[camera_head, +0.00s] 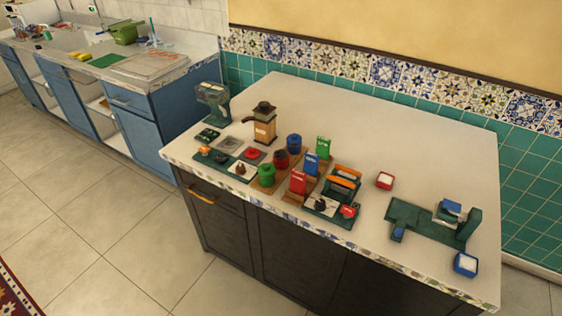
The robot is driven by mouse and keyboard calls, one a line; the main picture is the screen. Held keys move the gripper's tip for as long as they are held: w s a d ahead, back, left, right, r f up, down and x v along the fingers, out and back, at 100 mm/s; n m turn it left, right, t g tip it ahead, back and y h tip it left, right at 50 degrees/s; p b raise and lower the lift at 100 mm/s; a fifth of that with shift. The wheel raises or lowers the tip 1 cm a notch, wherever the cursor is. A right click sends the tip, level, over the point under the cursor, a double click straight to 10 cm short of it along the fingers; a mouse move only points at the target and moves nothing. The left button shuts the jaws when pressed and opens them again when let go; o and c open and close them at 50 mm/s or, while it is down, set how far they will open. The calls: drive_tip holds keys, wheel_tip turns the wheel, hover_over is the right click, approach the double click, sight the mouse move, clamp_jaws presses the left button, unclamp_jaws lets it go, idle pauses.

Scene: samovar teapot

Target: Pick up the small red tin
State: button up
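A small red round tin (281,160) with a dark lid stands on a wooden board in the middle of the counter. It is in a slanting row between a blue round tin (293,143) behind and a green round tin (265,175) in front. A separate small red square container (384,180) with a white top stands alone to the right. I cannot tell for sure which of these two the task's red tin is. My gripper is not visible in the head view, and nothing visibly holds either one.
Upright red (298,182), blue (311,164) and green (323,147) packets stand close right of the tins. A wooden grinder (264,122) is behind left. A green stand (430,220) and blue square container (466,264) are at right. The counter's back (370,125) is clear.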

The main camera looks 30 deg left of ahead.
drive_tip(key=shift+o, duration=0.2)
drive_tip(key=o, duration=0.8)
